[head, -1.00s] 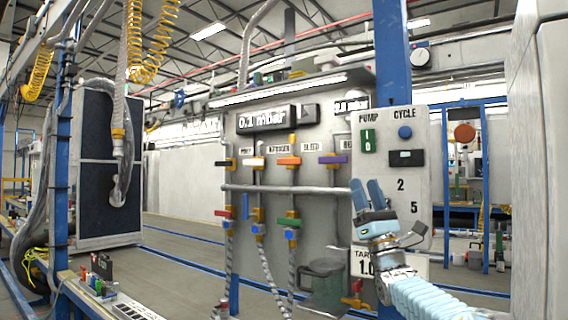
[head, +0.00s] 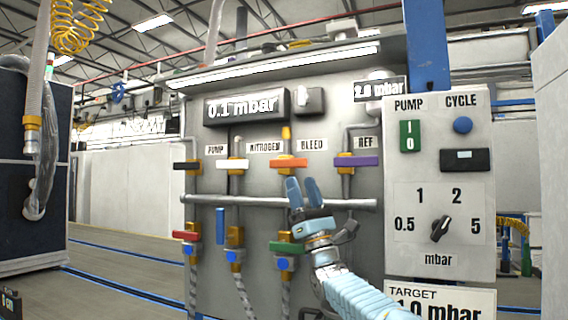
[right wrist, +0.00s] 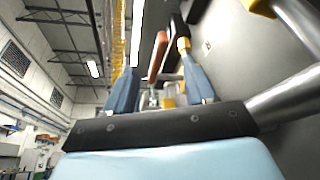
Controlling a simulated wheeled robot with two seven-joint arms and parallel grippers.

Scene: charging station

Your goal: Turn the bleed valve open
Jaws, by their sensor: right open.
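The bleed valve is the one with a flat orange handle (head: 289,162), level across a yellow body, with the BLEED label (head: 312,145) above and to its right. My right gripper (head: 303,186) is open and empty, its blue fingers pointing up just below the orange handle in the head view. In the right wrist view, the orange handle (right wrist: 158,57) shows beyond and between the two fingertips of the right gripper (right wrist: 160,82). I see no contact. My left gripper is not in view.
Black (head: 187,166), white (head: 232,165) and purple (head: 357,161) handles sit along the same row. A horizontal grey pipe (head: 255,200) runs below them, close to my right gripper. A control box (head: 440,185) with a knob stands at right. The display (head: 243,106) reads 0.1 mbar.

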